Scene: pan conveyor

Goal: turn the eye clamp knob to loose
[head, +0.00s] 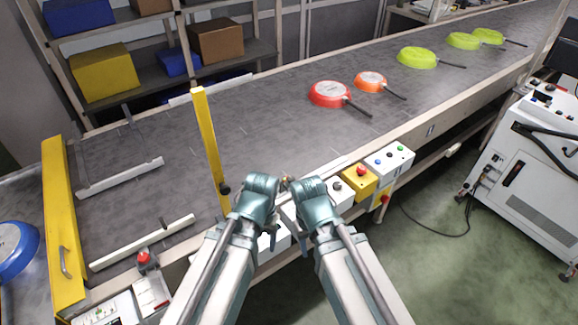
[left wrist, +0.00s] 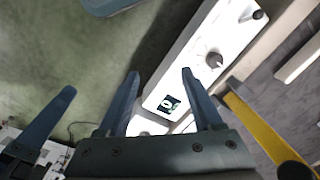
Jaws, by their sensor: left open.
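A black knob (head: 225,189) sits on the side of the yellow post (head: 207,140) at the near conveyor edge. A dark round shape (left wrist: 294,171) beside the yellow bar in the left wrist view may be the same knob. No label shows which knob is the eye clamp. My left gripper (head: 262,192) is right of the post; its fingertips are hidden in the head view. In the left wrist view it is open (left wrist: 161,72), nothing between its fingers, over a white panel with a grey dial (left wrist: 213,60). My right gripper (head: 310,192) is close beside it; its jaws are unclear.
The conveyor (head: 260,130) carries red, orange and green pans at its far part. A yellow box with a red button (head: 361,172) and a control panel (head: 390,158) stand along the near rail. A white machine (head: 530,165) stands at right. A yellow gate (head: 62,230) is at left.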

